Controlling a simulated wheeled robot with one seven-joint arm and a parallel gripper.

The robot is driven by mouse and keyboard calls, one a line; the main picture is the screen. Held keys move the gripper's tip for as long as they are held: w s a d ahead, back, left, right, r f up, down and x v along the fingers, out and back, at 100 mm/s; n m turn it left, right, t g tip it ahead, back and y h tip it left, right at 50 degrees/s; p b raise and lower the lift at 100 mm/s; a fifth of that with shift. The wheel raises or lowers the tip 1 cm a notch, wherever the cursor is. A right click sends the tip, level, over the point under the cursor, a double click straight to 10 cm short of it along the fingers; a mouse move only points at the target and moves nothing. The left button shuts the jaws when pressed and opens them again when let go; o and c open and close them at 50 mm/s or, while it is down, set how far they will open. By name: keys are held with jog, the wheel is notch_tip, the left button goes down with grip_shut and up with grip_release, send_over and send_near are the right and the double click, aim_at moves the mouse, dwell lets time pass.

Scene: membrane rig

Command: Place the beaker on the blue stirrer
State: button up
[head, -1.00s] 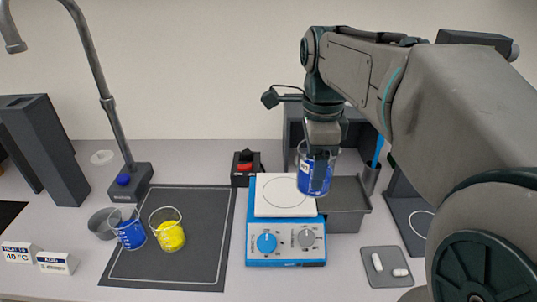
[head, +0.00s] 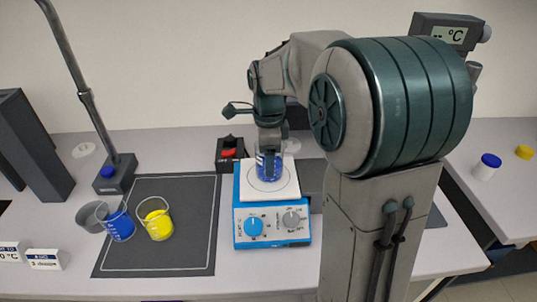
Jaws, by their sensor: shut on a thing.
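The blue stirrer (head: 272,233) stands on the bench with a white square top plate (head: 286,190) marked with a circle. My gripper (head: 269,146) is shut on a glass beaker with blue liquid (head: 268,167). The beaker is upright over the back part of the plate, inside or very near the circle; I cannot tell whether its base touches the plate. My fingers cover the upper part of the beaker. Another beaker with blue liquid (head: 119,225) and a beaker with yellow liquid (head: 156,221) stand on the dark mat at the left.
The dark mat (head: 187,242) has free room right of the yellow beaker. A black box with a red switch (head: 229,153) stands just behind the stirrer's left.

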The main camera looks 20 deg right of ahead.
jog(key=shift+f, duration=0.1)
jog(key=shift+f, duration=0.1)
jog(key=o, duration=1.1)
jog(key=shift+o, duration=0.2)
notch_tip(320, 180, up, 12)
jog(key=s+f+n+t, duration=0.1)
jog(key=s+f+n, duration=0.4)
jog(key=s+n, duration=0.4)
jog(key=s+f+n+t, duration=0.2)
jog(key=s+f+n, duration=0.4)
jog(key=s+n, duration=0.4)
jog(key=shift+f+n, duration=0.15)
jog(key=shift+n, duration=0.45)
